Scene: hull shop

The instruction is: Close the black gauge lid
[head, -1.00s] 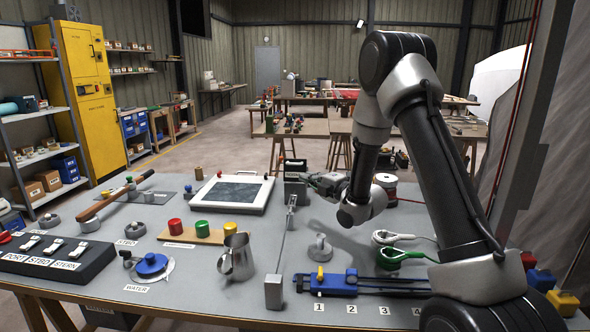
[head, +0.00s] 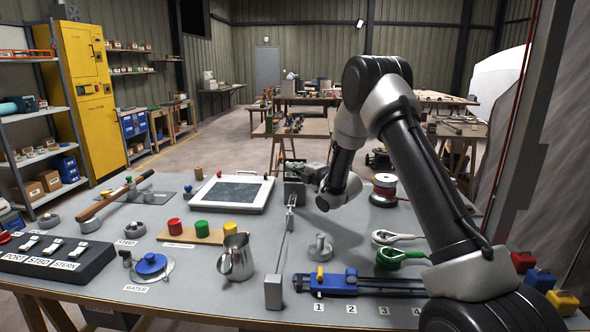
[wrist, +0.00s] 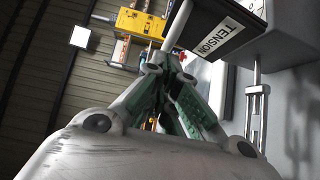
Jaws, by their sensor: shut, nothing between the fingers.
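The black gauge lid (head: 294,170) is at the small gauge box (head: 294,192) at the far middle of the bench in the head view. In the wrist view a black panel lettered TENSION (wrist: 213,32) tilts out from a grey box at the upper right; it appears to be the lid, standing open. My gripper (head: 309,172) is beside the box's right side in the head view. In the wrist view its green-padded fingers (wrist: 166,62) are together and empty, their tips close to the panel's lower left edge. I cannot tell whether they touch it.
A thin rod runs from the gauge box toward a grey block (head: 273,292) at the front. A white framed screen (head: 236,194) lies left of the box and a wire spool (head: 384,190) stands right. A metal jug (head: 237,258) and a grey knobbed piece (head: 320,248) are nearer.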

